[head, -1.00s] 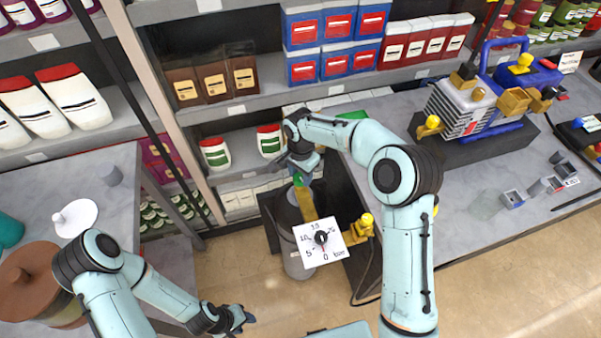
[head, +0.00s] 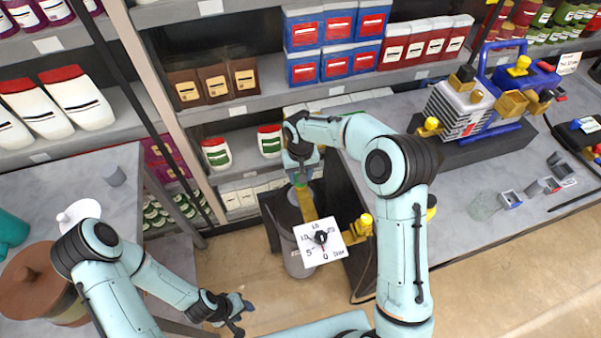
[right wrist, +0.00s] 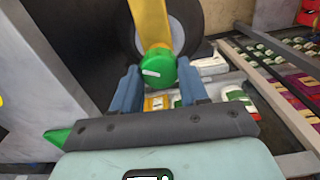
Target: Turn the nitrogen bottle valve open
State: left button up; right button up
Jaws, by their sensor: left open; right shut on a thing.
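The grey nitrogen bottle (head: 294,262) stands on the floor beside the dark bench side, with a yellow fitting (head: 307,203) on top. Its round green valve knob (right wrist: 158,70) sits between the two blue fingers of my right gripper (right wrist: 160,88), which is shut on it. In the head view my right gripper (head: 300,174) is over the bottle's top and hides most of the knob. My left gripper (head: 239,314) is open and empty, low over the floor.
A yellow valve (head: 361,226) sits right of the dial, by the bench edge. A blue and grey pump (head: 465,108) stands on the right bench (head: 462,235). Stocked shelves (head: 250,103) close off the back. Brown floor is free left of the bottle.

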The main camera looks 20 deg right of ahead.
jog(key=n, duration=0.5)
jog(key=shift+r, duration=0.1)
jog(key=shift+n, duration=0.4)
jog(key=o, duration=1.1)
jog(key=shift+c, duration=0.2)
notch_tip(320, 180, up, 13)
jog(key=shift+r, duration=0.2)
